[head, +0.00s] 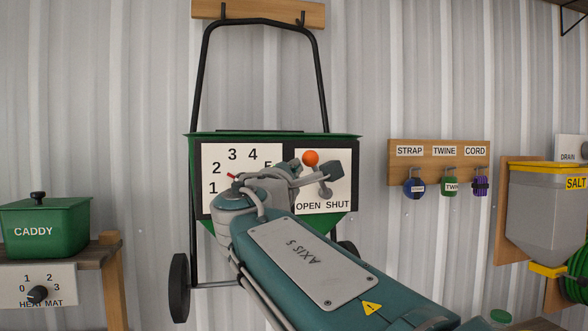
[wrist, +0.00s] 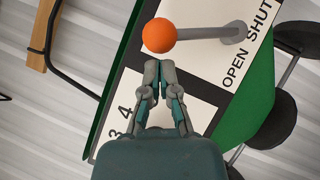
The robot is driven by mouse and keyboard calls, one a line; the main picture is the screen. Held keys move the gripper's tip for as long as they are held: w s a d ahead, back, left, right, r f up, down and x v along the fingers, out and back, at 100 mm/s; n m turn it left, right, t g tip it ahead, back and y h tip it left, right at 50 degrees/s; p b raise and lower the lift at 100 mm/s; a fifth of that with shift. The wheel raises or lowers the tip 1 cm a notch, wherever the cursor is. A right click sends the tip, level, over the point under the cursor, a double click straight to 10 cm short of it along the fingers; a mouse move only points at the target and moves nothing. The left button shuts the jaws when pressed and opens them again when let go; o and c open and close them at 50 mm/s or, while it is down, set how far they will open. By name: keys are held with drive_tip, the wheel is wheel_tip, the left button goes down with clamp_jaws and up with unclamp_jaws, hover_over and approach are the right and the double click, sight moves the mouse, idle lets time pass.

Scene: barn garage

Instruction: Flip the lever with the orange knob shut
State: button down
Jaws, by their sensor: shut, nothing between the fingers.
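The lever's orange knob (head: 310,158) shows in front of a white OPEN/SHUT plate (head: 340,161) on the green spreader. The lever leans up and left, with the knob above the word OPEN. In the wrist view the orange knob (wrist: 159,36) is at the top centre, and its grey shaft (wrist: 205,33) runs right to the plate. My gripper (wrist: 160,66) is shut and empty, its fingertips just below the knob in that view, on the side of the number dial. I cannot tell whether they touch it. In the head view my arm hides part of the dial and plate.
A number dial plate (head: 243,158) with a red pointer is left of the lever. The spreader's black handle (head: 204,75) rises above. A green caddy (head: 45,227) stands far left. A hook board (head: 439,153) and salt hopper (head: 545,215) are to the right.

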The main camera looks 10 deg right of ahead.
drive_tip(key=shift+d+r+m+g, duration=0.3)
drive_tip(key=shift+r+m+g, duration=0.1)
drive_tip(key=shift+m, duration=0.3)
drive_tip(key=shift+d+r+m+g, duration=0.35)
drive_tip(key=shift+m+g, duration=0.05)
drive_tip(key=shift+m, duration=0.1)
drive_tip(key=m+g+y, duration=0.4)
drive_tip(key=m, duration=0.3)
approach(336, 147)
wheel_tip(336, 147, down, 3)
drive_tip(key=w+d, duration=0.2)
drive_tip(key=d, duration=0.1)
drive_tip(key=shift+w+d+f+t, duration=0.15)
drive_tip(key=shift+d+f+t, duration=0.05)
drive_tip(key=shift+d+t, duration=0.1)
drive_tip(key=v, duration=1.2)
drive_tip(key=shift+a+f, duration=0.15)
drive_tip(key=shift+a, duration=0.05)
